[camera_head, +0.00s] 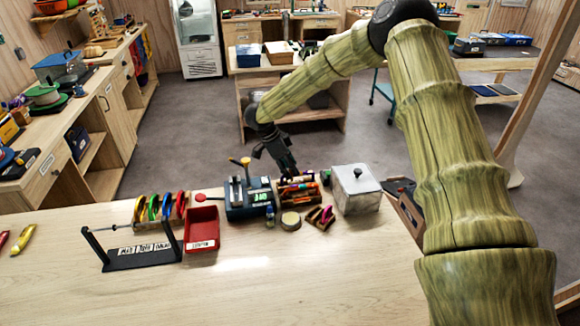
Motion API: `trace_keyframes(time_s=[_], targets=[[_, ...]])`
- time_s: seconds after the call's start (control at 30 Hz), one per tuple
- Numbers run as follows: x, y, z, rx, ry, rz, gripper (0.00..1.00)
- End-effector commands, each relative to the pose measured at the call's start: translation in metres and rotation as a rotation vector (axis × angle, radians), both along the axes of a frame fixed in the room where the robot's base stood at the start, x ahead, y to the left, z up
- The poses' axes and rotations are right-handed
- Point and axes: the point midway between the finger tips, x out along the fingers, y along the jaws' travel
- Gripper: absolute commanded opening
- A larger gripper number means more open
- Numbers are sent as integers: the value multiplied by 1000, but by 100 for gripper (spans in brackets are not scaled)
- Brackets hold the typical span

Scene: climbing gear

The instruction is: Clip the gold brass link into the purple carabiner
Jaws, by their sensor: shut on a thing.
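My gripper (287,169) points down over the back of the workbench, just above and behind a wooden rack of small colourful items (299,190). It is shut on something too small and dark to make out. A small wooden holder (320,217) carries pink-purple pieces, too small to identify. I cannot pick out the purple carabiner or the gold brass link for certain.
A yellow piece (23,239) lies far left. The bench front (300,285) is clear.

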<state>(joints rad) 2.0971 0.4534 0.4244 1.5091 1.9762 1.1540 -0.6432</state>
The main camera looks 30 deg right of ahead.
Motion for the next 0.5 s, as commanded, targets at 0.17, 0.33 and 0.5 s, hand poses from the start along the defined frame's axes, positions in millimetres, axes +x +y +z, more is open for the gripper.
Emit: trace_keyframes(time_s=[0.17,0.33,0.5], targets=[[1,4,0,1,-1,0,4],[2,5,0,1,-1,0,4],[2,5,0,1,-1,0,4]])
